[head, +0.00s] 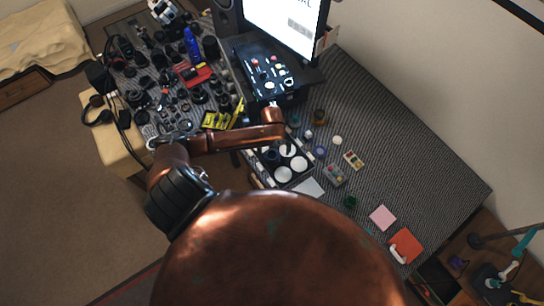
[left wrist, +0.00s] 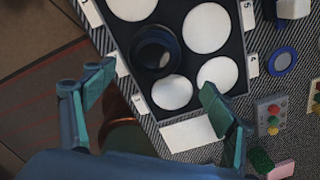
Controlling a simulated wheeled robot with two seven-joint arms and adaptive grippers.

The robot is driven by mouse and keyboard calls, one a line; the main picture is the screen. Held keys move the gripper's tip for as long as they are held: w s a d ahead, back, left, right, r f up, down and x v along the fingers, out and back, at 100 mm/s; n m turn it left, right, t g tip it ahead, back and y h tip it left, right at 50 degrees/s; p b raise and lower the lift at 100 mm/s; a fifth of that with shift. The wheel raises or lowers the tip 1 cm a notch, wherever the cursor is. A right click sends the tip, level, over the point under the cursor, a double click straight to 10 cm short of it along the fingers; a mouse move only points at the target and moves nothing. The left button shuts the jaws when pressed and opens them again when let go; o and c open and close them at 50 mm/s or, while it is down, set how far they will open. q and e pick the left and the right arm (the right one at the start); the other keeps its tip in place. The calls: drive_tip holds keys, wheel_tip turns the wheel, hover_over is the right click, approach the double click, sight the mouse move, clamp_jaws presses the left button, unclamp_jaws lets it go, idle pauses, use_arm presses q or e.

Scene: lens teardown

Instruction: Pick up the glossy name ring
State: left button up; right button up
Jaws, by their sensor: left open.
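In the head view, a small dark ring (head: 271,156) sits at the left part of the same tray (head: 268,176). My left gripper (left wrist: 156,88) is open and empty in the left wrist view. Its two green-blue fingers are spread, one on each side of the ring's line, nearer the camera than the ring and apart from it. In the head view its fingers are hard to make out. My right gripper is not in view.
A white card (left wrist: 188,135) lies beside the tray. A blue ring (left wrist: 283,62) and a box of coloured buttons (left wrist: 271,115) are to its right. A screen (head: 285,25), a dark control panel (head: 266,72) and crowded lens parts stand farther back. The mat's right side (head: 420,170) is mostly clear.

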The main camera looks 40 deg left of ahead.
use_arm(q)
drive_tip(key=shift+m, duration=0.6)
drive_tip(key=f, duration=0.2)
drive_tip(key=a+f, duration=0.1)
drive_tip(key=f, duration=0.1)
drive_tip(key=f+p, duration=0.1)
drive_tip(key=f, duration=0.2)
drive_tip(key=shift+a, duration=0.15)
drive_tip(key=shift+c, duration=0.3)
drive_tip(key=c, duration=1.2)
drive_tip(key=shift+r, duration=0.1)
